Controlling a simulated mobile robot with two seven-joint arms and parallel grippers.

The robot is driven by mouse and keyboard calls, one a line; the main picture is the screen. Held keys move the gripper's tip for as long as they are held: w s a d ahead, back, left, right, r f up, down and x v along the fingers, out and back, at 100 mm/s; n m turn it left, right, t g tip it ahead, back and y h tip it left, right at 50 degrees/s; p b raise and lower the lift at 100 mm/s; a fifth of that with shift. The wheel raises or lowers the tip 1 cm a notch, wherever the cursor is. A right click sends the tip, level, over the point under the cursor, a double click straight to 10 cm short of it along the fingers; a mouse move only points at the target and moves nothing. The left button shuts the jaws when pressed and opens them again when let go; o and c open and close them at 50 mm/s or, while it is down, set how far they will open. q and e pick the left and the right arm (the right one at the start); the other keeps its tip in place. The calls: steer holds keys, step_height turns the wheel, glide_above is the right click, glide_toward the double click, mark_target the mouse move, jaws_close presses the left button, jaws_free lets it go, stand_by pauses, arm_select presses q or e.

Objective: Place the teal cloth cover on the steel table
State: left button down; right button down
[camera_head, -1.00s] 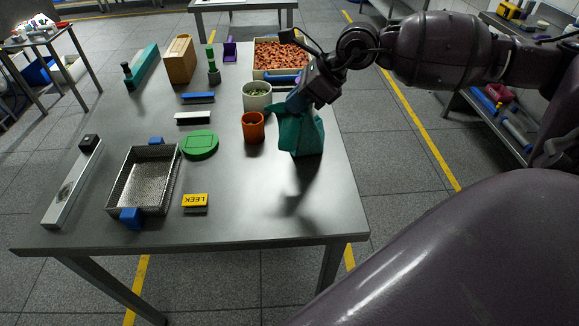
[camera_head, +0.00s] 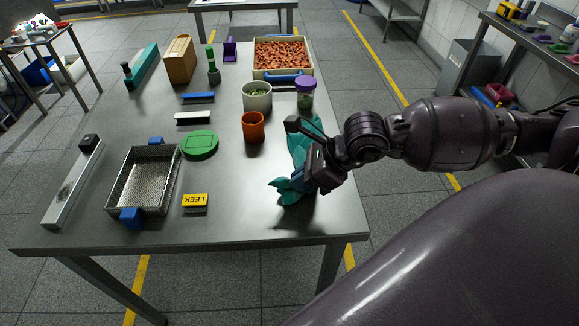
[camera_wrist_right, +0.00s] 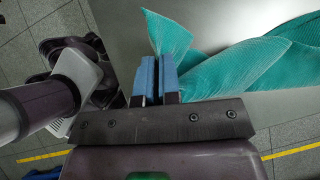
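The teal cloth cover (camera_head: 299,146) is bunched around my right gripper (camera_head: 300,181) near the right edge of the steel table (camera_head: 240,222). In the right wrist view the blue fingers of my right gripper (camera_wrist_right: 157,72) are close together with the cloth (camera_wrist_right: 235,66) between and beyond them, spreading to the right. Part of the cloth is hidden behind the gripper in the head view. Its lower folds are at or just above the tabletop; I cannot tell whether they touch. My left gripper is not in view.
The front middle of the table is clear.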

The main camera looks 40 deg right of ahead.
steer(key=s+a+f, duration=0.2)
steer(key=s+f, duration=0.1)
steer(key=s+a+f, duration=0.1)
steer(key=s+f, duration=0.1)
steer(key=shift+s+f, duration=0.1)
steer(key=shift+f, duration=0.1)
steer(key=c, duration=0.9)
jaws_free()
